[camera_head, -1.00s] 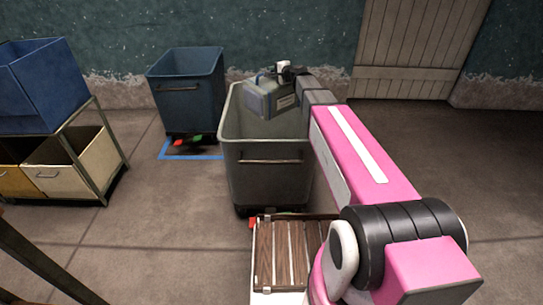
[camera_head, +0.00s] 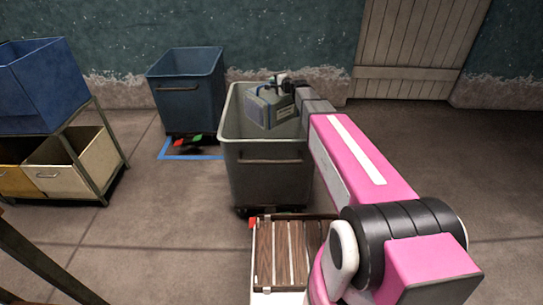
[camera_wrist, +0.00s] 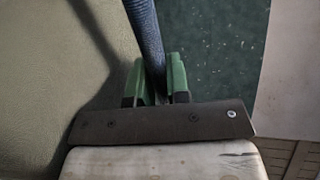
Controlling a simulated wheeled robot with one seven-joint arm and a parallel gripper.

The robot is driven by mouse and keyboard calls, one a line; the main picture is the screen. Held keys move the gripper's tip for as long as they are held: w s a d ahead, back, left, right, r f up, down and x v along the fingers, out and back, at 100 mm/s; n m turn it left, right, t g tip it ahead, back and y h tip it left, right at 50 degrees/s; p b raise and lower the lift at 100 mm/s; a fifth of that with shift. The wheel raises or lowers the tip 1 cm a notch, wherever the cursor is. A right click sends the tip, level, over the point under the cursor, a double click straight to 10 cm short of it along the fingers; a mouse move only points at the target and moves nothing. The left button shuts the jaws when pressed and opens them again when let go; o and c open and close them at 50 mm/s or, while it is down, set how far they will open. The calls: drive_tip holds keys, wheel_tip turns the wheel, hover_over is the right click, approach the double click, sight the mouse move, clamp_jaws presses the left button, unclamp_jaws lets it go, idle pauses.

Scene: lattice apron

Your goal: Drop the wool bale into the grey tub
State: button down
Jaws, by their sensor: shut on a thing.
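The wool bale (camera_head: 270,108) is a small grey-blue block with a pale label on its side and a blue strap on top. My gripper (camera_head: 277,82) is shut on the strap and the bale hangs from it, slightly tilted. The grey tub (camera_head: 270,185) is a tall wheeled bin with a front handle. The bale is over the tub's opening, its lower part at about rim level or inside. In the wrist view, the green fingertips (camera_wrist: 157,82) close on the dark blue strap (camera_wrist: 146,38).
A blue wheeled tub (camera_head: 188,100) stands left of the grey tub, on a blue floor outline. A rack (camera_head: 110,150) with bins is at far left. A slatted wooden deck (camera_head: 285,255) lies in front. Floor is clear at right.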

drive_tip(key=shift+r, duration=0.1)
drive_tip(key=c, duration=1)
unclamp_jaws()
drive_tip(key=shift+v, duration=5.35)
drive_tip(key=shift+s, duration=0.1)
